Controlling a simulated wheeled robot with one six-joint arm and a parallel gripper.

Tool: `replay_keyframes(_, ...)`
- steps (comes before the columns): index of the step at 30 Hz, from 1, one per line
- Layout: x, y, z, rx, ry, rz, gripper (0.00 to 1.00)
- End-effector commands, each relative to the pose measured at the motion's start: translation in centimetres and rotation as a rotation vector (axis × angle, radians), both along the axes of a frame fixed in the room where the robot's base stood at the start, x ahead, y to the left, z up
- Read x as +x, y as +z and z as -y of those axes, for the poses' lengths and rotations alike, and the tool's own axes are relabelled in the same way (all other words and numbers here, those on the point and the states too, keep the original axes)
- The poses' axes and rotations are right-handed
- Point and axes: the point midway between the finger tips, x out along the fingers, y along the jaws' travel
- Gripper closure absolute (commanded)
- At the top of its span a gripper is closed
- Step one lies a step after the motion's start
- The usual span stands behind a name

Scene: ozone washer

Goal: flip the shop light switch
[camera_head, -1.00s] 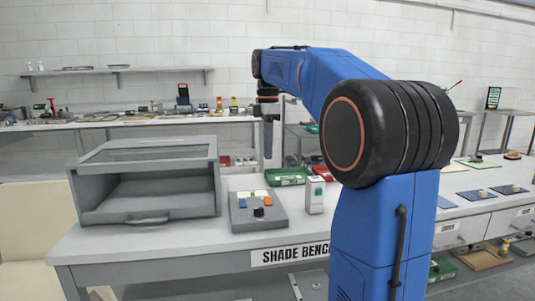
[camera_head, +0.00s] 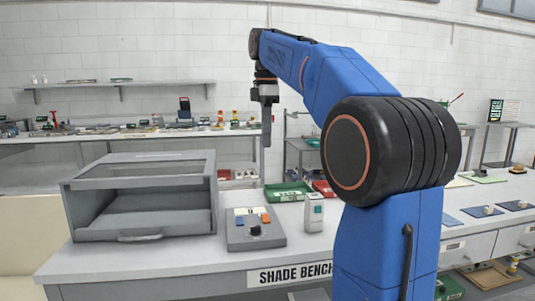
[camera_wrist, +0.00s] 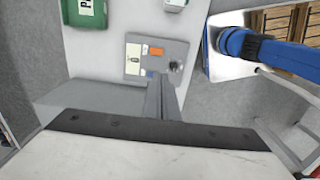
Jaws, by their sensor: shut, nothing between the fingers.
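A grey control box (camera_head: 240,240) lies on the bench, with a white plate, orange and blue parts and a black knob (camera_head: 256,230) on its sloped top. It also shows in the wrist view (camera_wrist: 139,44), with an orange part (camera_wrist: 155,51) and a white switch-like part (camera_wrist: 133,58). No label reading shop light is legible, so I cannot tell which part is that switch. My gripper (camera_head: 267,143) points down, shut and empty, well above the bench. In the wrist view its narrow fingers (camera_wrist: 164,90) overlap the near edge of the control box, apart from it in height.
A grey open-fronted cabinet (camera_head: 140,158) stands left of the control box. A small white device (camera_head: 314,213) stands close on its right, with a green tray (camera_head: 286,194) behind. The bench front (camera_head: 215,275) bears a sign reading shade bench. Air around my gripper is clear.

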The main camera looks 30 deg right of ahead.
Motion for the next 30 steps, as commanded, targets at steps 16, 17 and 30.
replay_keyframes(16,-0.6,4.9,-0.2,0.000,0.001,-0.001,1.00)
replay_keyframes(17,-0.6,4.9,-0.2,0.000,0.001,-0.001,1.00)
replay_keyframes(30,-0.6,4.8,-0.3,0.000,0.000,0.000,1.00)
